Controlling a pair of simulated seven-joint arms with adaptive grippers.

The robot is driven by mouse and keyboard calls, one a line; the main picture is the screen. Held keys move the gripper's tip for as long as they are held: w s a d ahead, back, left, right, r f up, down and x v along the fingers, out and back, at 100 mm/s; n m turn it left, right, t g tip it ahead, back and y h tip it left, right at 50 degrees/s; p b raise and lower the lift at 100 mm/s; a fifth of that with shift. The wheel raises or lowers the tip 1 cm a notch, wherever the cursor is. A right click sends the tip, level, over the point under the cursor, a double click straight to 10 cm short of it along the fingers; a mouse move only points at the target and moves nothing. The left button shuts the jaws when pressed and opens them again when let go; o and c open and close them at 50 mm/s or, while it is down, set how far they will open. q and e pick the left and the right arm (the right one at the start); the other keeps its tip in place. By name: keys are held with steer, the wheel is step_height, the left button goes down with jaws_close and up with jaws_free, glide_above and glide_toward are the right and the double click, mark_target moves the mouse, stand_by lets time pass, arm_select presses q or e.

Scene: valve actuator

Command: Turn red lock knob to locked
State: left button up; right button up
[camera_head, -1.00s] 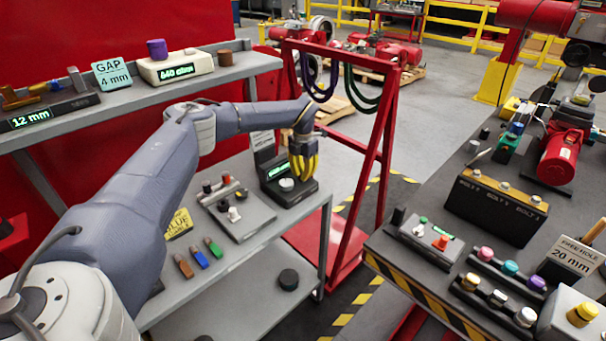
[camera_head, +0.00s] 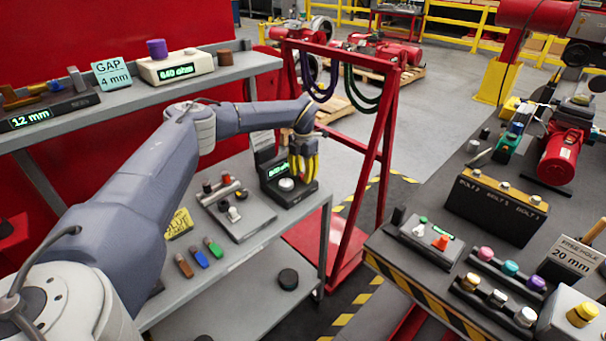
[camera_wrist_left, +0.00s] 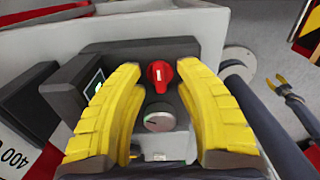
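The red lock knob (camera_wrist_left: 161,75) shows in the left wrist view on a dark box (camera_wrist_left: 125,52), beyond a silver dial (camera_wrist_left: 159,119). A light mark runs along the knob, roughly up and down in that view. My left gripper (camera_wrist_left: 165,70) has its yellow fingers apart, one on each side of the knob, with visible gaps and no contact.
A grey panel with small knobs (camera_head: 238,215) and several coloured blocks (camera_head: 201,258) lie nearer on the bench. A red frame with hanging hoses (camera_head: 375,150) stands just right of the box.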

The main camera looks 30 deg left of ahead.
mark_target(303, 174)
arm_select(q)
step_height(303, 174, up, 12)
stand_by(0.7)
stand_by(0.4)
